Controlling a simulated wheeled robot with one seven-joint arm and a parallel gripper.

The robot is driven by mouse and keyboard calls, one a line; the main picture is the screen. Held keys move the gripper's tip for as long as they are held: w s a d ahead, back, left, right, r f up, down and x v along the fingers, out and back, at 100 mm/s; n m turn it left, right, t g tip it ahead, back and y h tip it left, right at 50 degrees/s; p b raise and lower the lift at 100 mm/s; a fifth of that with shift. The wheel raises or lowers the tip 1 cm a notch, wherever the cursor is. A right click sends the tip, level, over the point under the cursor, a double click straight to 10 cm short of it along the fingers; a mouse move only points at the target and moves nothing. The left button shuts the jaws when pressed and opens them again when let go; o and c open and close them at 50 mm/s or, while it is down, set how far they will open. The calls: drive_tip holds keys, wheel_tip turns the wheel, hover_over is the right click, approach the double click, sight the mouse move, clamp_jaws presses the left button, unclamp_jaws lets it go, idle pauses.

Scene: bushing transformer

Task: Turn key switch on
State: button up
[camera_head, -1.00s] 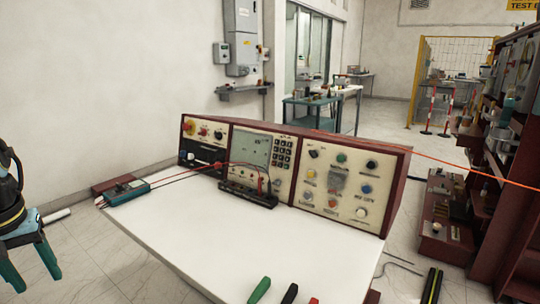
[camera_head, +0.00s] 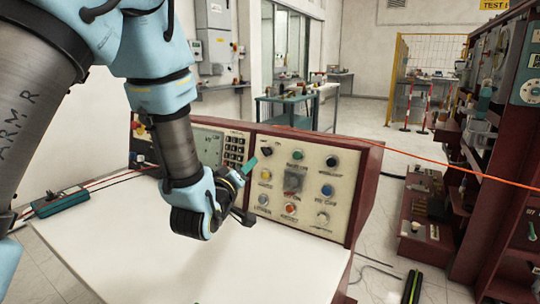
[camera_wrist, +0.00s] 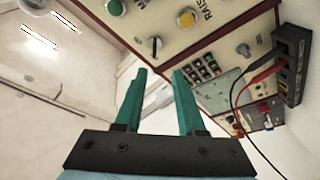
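The key switch (camera_wrist: 154,45) shows in the wrist view as a small dark key or lever on the cream control panel, just beyond my fingertips. In the head view what appears to be the same switch (camera_head: 266,151) is a dark knob at the panel's upper left. My gripper (camera_wrist: 159,74) has two teal fingers spread apart with nothing between them. In the head view my gripper (camera_head: 250,164) is close in front of the panel, just below and left of the switch. I cannot tell if the fingertips touch it.
The sloped console (camera_head: 310,170) carries several coloured buttons and knobs around the switch. A keypad and display lie to its left. A black terminal block (camera_wrist: 293,60) with red and black leads shows in the wrist view. The white bench top (camera_head: 190,260) is clear in front.

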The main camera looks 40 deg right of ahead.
sight(263, 152)
drive_tip(key=p+x, duration=0.1)
drive_tip(key=x, duration=0.2)
drive_tip(key=p+x, duration=0.1)
drive_tip(key=x, duration=0.3)
drive_tip(key=s+p+x, duration=0.1)
drive_tip(key=x, duration=0.3)
drive_tip(key=shift+d+r, duration=0.25)
clamp_jaws()
